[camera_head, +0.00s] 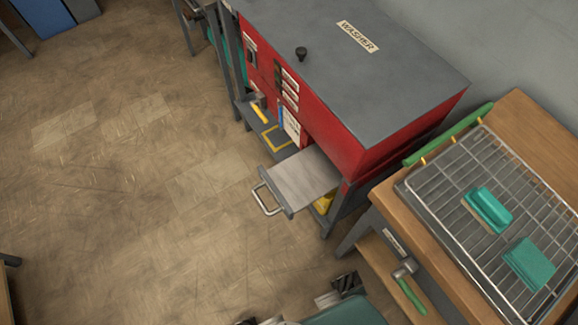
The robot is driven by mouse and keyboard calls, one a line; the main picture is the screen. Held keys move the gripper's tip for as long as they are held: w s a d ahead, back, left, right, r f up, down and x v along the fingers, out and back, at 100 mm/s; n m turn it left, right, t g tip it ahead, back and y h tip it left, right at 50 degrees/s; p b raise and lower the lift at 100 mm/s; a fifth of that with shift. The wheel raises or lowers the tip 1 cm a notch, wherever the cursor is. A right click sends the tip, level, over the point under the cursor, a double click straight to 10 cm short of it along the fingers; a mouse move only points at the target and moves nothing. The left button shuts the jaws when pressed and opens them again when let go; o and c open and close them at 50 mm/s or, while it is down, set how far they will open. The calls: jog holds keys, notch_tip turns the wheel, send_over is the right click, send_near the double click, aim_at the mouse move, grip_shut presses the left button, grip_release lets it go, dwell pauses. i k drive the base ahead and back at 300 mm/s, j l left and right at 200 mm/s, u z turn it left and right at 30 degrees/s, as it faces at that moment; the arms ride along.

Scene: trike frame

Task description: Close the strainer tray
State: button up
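The strainer tray (300,180) is a flat grey drawer sticking out of the front of the red washer (340,133). It is pulled open, and its silver loop handle (266,200) points to the lower left, over the floor. Dark jaw-like parts at the bottom edge of the view appear to be my gripper (345,283). They are below and to the right of the handle and apart from it. They are small and partly cut off, so I cannot tell whether they are open or shut.
A wooden bench (531,112) on the right carries a wire rack (470,165) with two teal blocks (488,210). A hammer (407,285) lies on its lower shelf. A yellow-marked grey shelf (268,130) juts out left of the tray. The floor (150,220) at left is clear.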

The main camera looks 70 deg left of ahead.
aim_at(295, 182)
jog(key=u, duration=2.85)
